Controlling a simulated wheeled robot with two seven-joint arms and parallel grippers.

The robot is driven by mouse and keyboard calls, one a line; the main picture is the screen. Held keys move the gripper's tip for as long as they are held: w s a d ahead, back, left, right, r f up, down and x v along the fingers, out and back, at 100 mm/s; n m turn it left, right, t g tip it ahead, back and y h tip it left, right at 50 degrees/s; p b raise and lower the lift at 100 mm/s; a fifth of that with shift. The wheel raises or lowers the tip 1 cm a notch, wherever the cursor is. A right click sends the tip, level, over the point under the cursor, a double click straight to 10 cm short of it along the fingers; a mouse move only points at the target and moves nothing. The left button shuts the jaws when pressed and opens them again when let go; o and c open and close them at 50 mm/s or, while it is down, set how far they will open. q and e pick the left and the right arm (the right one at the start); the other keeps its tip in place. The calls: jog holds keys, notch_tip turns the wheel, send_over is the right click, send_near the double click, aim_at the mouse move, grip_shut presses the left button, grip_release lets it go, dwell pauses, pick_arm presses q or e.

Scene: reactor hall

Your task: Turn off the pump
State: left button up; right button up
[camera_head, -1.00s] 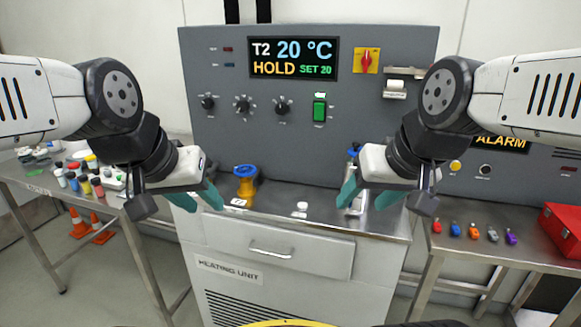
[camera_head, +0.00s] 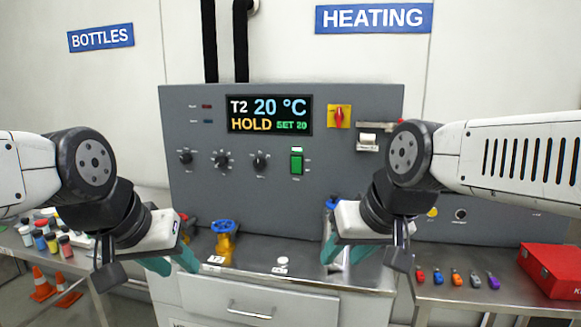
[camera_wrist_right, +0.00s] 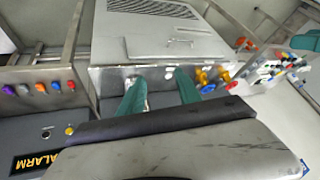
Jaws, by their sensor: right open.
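A grey control panel (camera_head: 345,190) stands ahead, with a green rocker switch (camera_head: 297,163), a red rotary switch on a yellow plate (camera_head: 338,116) and several black knobs (camera_head: 222,160). The small labels are too blurred to tell which control is the pump's. The display (camera_head: 269,113) reads T2 20 °C, HOLD, SET 20. My left gripper (camera_head: 172,262) is open and empty, low in front of the bench at the left. My right gripper (camera_head: 345,252) is open and empty, below and right of the green switch; its spread teal fingers show in the right wrist view (camera_wrist_right: 158,90).
A yellow valve with a blue handwheel (camera_head: 225,240) and a white button (camera_head: 282,264) stand on the steel ledge between my grippers. A left table holds bottles (camera_head: 52,242). A right table holds coloured small items (camera_head: 456,278) and a red box (camera_head: 550,268).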

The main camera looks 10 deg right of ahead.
jog(key=w+r+n, duration=0.1)
jog(key=w+r, duration=0.1)
jog(key=w, duration=0.1)
jog(key=shift+r, duration=0.2)
jog(key=c, duration=0.7)
jog(key=w+r+n, duration=0.1)
jog(key=w+r, duration=0.1)
jog(key=w, duration=0.1)
jog(key=w+r+n, duration=0.1)
jog(key=w+r, duration=0.1)
jog(key=w, duration=0.2)
jog(key=w+r+n, duration=0.2)
jog(key=w, duration=0.1)
jog(key=shift+w+a, duration=0.2)
grip_shut()
jog(key=w+r+n, duration=0.2)
jog(key=w+n, duration=0.1)
jog(key=w, duration=0.6)
jog(key=w+r+n+t, duration=0.1)
jog(key=w+n, duration=0.3)
jog(key=w, duration=0.5)
jog(key=shift+a+r+y, duration=0.3)
jog(key=shift+a+r, duration=0.15)
jog(key=shift+r, duration=0.4)
